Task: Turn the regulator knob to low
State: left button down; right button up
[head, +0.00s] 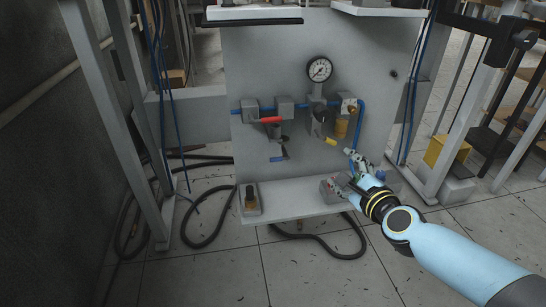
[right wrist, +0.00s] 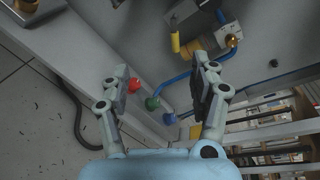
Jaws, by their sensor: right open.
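A grey regulator block (head: 349,101) sits on the upright panel, right of the gauge, with a yellow bowl (head: 341,128) under it. A small brass-coloured part on its front (head: 351,109) looks like the knob; its setting is too small to read. It also shows in the right wrist view as a brass part (right wrist: 232,41), at upper right. My right gripper (head: 343,169) is open and empty, below the regulator and near the shelf's right end. In the right wrist view its fingers (right wrist: 160,78) stand apart with nothing between the tips. My left gripper is not in view.
A gauge (head: 319,69), a red lever (head: 265,120) and a yellow lever (head: 325,138) are on the panel. Red (right wrist: 135,84), green (right wrist: 152,103) and blue (right wrist: 169,119) buttons are near my right fingers. A blue pipe (head: 361,122) runs down beside the regulator.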

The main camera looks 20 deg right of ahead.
aim_at(324, 118)
jog(key=w+d+r+m+b, duration=0.1)
jog(key=w+r+m, duration=0.1)
jog(key=w, duration=0.3)
jog(key=w+d+r+m+t+h+b, duration=0.1)
jog(key=w+r+m+b, duration=0.1)
jog(key=w+m, duration=0.1)
jog(key=w+d+r+m+t+b, duration=0.1)
jog(key=w+r+m, duration=0.1)
jog(key=w, duration=0.4)
jog(key=shift+w+m+h+b, duration=0.3)
jog(key=shift+m+b, duration=0.05)
jog(key=shift+m, duration=0.35)
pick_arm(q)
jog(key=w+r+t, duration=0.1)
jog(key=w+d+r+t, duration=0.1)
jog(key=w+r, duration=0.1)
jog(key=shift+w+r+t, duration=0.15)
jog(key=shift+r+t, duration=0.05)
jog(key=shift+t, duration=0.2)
pick_arm(e)
jog(key=c, duration=1.1)
